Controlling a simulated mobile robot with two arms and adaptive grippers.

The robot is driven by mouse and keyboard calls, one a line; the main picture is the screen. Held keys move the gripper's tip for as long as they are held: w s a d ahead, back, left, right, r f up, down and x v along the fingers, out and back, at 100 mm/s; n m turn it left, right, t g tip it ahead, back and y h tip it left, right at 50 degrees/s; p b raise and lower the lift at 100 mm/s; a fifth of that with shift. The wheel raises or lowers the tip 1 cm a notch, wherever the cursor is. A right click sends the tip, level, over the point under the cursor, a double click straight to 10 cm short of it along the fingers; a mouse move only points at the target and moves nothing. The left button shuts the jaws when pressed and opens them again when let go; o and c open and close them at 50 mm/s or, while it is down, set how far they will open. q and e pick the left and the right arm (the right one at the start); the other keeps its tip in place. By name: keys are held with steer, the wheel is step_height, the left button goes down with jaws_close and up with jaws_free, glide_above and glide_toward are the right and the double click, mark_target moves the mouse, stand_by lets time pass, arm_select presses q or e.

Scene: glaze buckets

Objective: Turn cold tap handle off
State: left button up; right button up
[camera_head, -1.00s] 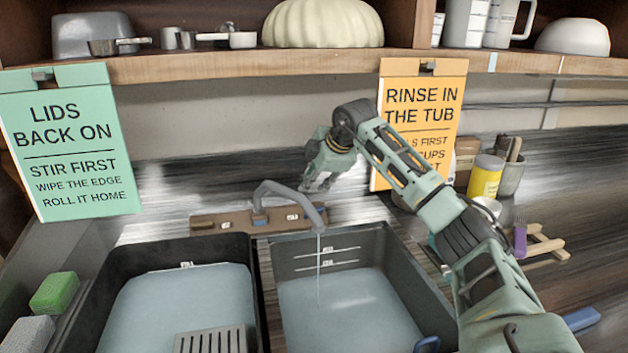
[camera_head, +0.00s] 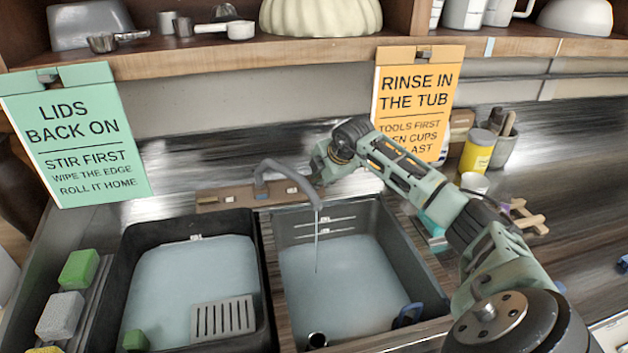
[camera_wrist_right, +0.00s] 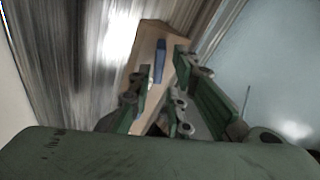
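The tap has a grey curved spout (camera_head: 285,172) on a brown base block (camera_head: 215,199) behind the two tubs. A thin water stream (camera_head: 316,240) falls from the spout into the right tub. In the right wrist view a blue part (camera_wrist_right: 160,60) stands on the brown base; it looks like the cold handle, though I cannot be sure. My right gripper (camera_head: 318,170) is at the right end of the base. In its wrist view, its fingers (camera_wrist_right: 161,88) are apart, pointing along the base towards the blue part, with nothing clearly held. My left gripper is out of view.
The left tub (camera_head: 125,265) and right tub (camera_head: 425,270) hold pale water. An orange sign (camera_head: 415,95) hangs behind my right arm; a shelf (camera_head: 200,60) runs above. A yellow jar (camera_head: 477,152) and other items stand at right.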

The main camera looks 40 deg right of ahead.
steer(key=shift+p+x, duration=0.4)
steer(key=shift+x, duration=1.9)
jaws_close()
